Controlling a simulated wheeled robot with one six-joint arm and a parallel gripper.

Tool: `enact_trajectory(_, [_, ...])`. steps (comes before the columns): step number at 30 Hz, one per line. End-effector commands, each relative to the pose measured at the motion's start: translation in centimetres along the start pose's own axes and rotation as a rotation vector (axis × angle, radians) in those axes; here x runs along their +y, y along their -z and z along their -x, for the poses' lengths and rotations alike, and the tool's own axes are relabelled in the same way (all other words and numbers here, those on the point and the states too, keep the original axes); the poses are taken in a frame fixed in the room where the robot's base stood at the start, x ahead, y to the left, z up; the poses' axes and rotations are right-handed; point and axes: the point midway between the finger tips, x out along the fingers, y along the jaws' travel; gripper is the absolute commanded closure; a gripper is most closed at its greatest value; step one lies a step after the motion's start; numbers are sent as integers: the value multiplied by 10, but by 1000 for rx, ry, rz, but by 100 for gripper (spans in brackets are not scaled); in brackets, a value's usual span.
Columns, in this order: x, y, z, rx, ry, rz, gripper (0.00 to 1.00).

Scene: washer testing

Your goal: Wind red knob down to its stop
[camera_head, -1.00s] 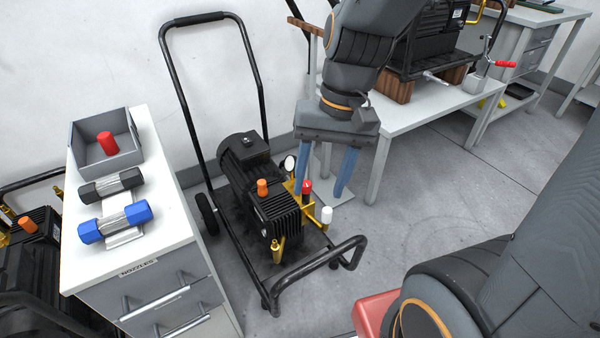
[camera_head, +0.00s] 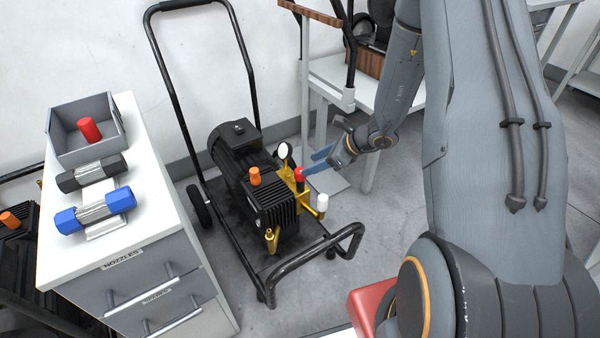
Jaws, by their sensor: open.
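The red knob (camera_head: 300,174) sits on top of a gold fitting at the right side of the black pump (camera_head: 262,208) on its wheeled frame. A white round gauge (camera_head: 285,151) stands just behind it, and a white cap (camera_head: 322,203) is to its right and lower. My gripper (camera_head: 314,164) has blue fingers and comes in from the right, pointing left. It is open, with its fingertips close beside the red knob. I cannot tell whether they touch or straddle it.
The pump's black tube handle (camera_head: 152,60) rises behind, and its front bar (camera_head: 345,245) loops at the right. A white workbench (camera_head: 335,75) stands behind my arm.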

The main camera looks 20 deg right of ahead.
Motion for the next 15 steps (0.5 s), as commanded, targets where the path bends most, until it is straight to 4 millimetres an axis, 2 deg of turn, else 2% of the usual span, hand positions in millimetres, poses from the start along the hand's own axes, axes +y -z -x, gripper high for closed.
enact_trajectory(5, [-6,8,-13,-2,18,-41,50])
enact_trajectory(15, [-6,8,-63,-1,15,-38,50])
